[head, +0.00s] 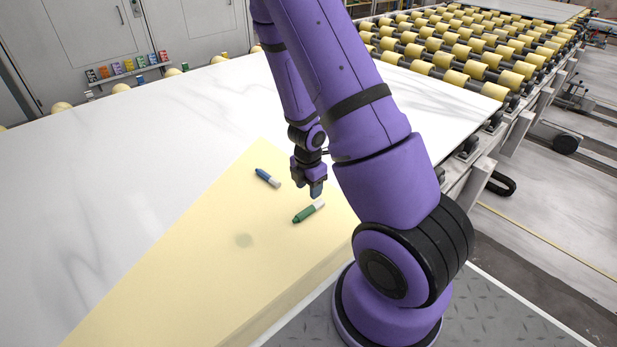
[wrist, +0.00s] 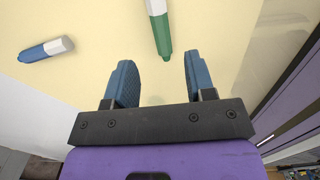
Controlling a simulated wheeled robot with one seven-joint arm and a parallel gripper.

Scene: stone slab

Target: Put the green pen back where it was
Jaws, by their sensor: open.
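The green pen (head: 308,212) lies on the pale yellow area of the slab, its white end toward the upper right in the head view. In the wrist view the green pen (wrist: 160,28) lies beyond the fingertips, roughly in line with the gap between them, its green tip toward the gripper. My gripper (head: 316,192) is open and empty, just above and behind the pen in the head view; its two blue fingers (wrist: 158,72) show apart in the wrist view. A blue pen (head: 267,177) lies to the left of the gripper; it also shows in the wrist view (wrist: 46,49).
The white marbled slab (head: 130,160) spreads left, mostly clear. A faint darker round spot (head: 244,240) marks the yellow area (head: 190,270). A roller conveyor (head: 480,60) lies behind at right.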

